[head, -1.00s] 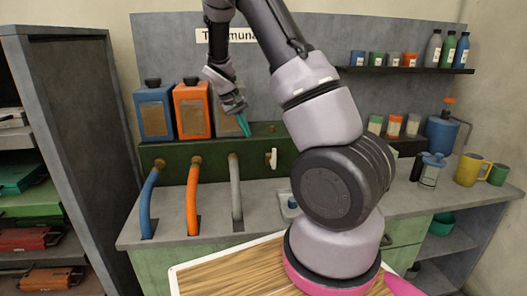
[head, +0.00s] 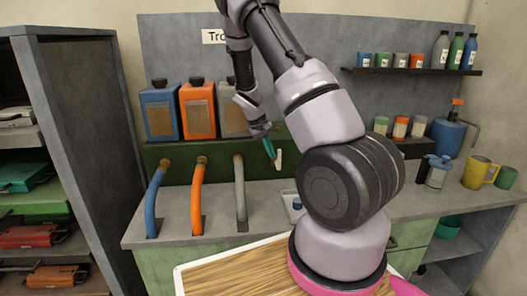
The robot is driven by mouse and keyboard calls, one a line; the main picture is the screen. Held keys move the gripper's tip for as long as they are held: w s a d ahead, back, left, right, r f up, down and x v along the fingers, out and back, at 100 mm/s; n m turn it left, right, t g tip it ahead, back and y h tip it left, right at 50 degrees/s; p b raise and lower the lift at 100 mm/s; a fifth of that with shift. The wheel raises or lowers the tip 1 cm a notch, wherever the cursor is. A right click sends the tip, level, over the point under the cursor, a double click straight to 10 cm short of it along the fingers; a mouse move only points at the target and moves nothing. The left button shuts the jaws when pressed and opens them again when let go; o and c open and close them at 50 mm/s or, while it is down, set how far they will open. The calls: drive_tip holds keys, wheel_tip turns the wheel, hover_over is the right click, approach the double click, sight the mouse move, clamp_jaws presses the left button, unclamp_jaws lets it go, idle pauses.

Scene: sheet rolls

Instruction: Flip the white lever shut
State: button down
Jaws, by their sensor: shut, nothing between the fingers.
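The white lever (head: 278,162) is on the front of the dark green panel, to the right of the grey hose. It hangs roughly upright. My gripper (head: 270,152) has teal fingers pointing down and is shut and empty. Its fingertips are right beside the lever, on its left in the head view. They overlap part of the lever's upper left, and I cannot tell whether they touch it.
Blue, orange and grey hoses (head: 240,190) run from the panel (head: 215,158) down into the counter, left of the lever. Several canisters (head: 198,110) stand above the panel. A small tray (head: 293,207) lies on the counter below the lever.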

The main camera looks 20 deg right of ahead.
sight(280, 149)
drive_tip(key=shift+d+r, duration=0.1)
drive_tip(key=shift+d, duration=0.3)
drive_tip(key=shift+s+d+r+y, duration=0.1)
drive_tip(key=shift+s+d+y, duration=0.1)
drive_tip(key=shift+y, duration=0.4)
drive_tip(key=shift+s+d+r+t+y, duration=0.15)
drive_tip(key=shift+d+t+y, duration=0.1)
drive_tip(key=shift+d+y, duration=0.4)
drive_tip(key=shift+s+d+r+t+y, duration=0.1)
drive_tip(key=shift+d+t+y, duration=0.15)
drive_tip(key=shift+d+y, duration=0.4)
drive_tip(key=s+d+f+t+y, duration=0.2)
drive_tip(key=d+f+t+y, duration=0.2)
drive_tip(key=d+y, duration=0.3)
drive_tip(key=f+y, duration=0.1)
drive_tip(key=y, duration=0.4)
drive_tip(key=shift+f+m+y, duration=0.25)
drive_tip(key=shift+m+y, duration=0.05)
drive_tip(key=shift+s+d+f, duration=0.1)
drive_tip(key=shift+s+f, duration=0.05)
